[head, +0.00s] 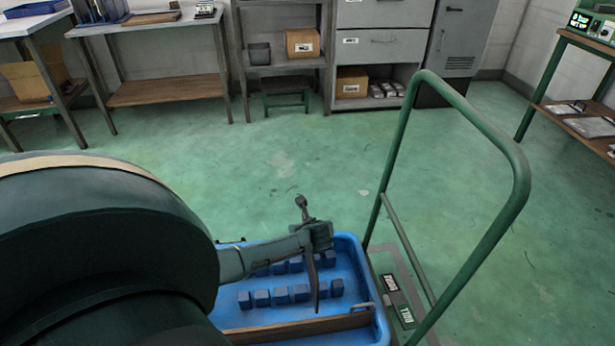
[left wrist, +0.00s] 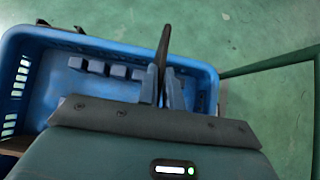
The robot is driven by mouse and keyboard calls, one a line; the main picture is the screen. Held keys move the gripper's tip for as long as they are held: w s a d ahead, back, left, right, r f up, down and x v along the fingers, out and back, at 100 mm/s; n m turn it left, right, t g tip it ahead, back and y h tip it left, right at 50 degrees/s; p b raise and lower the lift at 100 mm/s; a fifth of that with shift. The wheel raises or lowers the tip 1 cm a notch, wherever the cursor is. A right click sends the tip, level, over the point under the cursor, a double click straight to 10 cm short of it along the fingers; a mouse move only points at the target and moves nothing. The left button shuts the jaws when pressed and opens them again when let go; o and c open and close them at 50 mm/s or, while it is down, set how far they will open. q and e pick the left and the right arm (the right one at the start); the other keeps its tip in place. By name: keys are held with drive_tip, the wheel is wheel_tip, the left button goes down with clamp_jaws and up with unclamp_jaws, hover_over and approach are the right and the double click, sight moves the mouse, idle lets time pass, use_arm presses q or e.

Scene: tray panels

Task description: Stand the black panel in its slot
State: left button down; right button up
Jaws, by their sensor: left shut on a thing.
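The blue tray (head: 352,250) stands at the bottom centre of the head view, with rows of small blue blocks (head: 282,295) on its floor and gaps between them. It also shows in the left wrist view (left wrist: 60,40). My left gripper (head: 318,236) is over the tray, shut on a thin dark piece, which I take to be the black panel (head: 314,285). The panel appears nearly edge-on, roughly upright, and it also shows between the fingers in the left wrist view (left wrist: 164,42). Whether its lower edge touches the tray floor is unclear. My right gripper is out of view.
A brown board (head: 300,328) crosses the tray's near part. A green cart handle (head: 515,160) rises to the right of the tray. Labels (head: 397,298) lie beside the tray. Open green floor (head: 270,170) lies beyond, with benches and shelves at the back.

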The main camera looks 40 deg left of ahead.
use_arm(q)
drive_tip(key=shift+f+b, duration=1.55)
drive_tip(key=shift+f, duration=0.8)
drive_tip(key=shift+f, duration=0.1)
drive_tip(key=shift+f+b, duration=1.85)
drive_tip(key=shift+f, duration=0.4)
drive_tip(key=c, duration=1.5)
unclamp_jaws()
drive_tip(key=shift+s+r, duration=0.1)
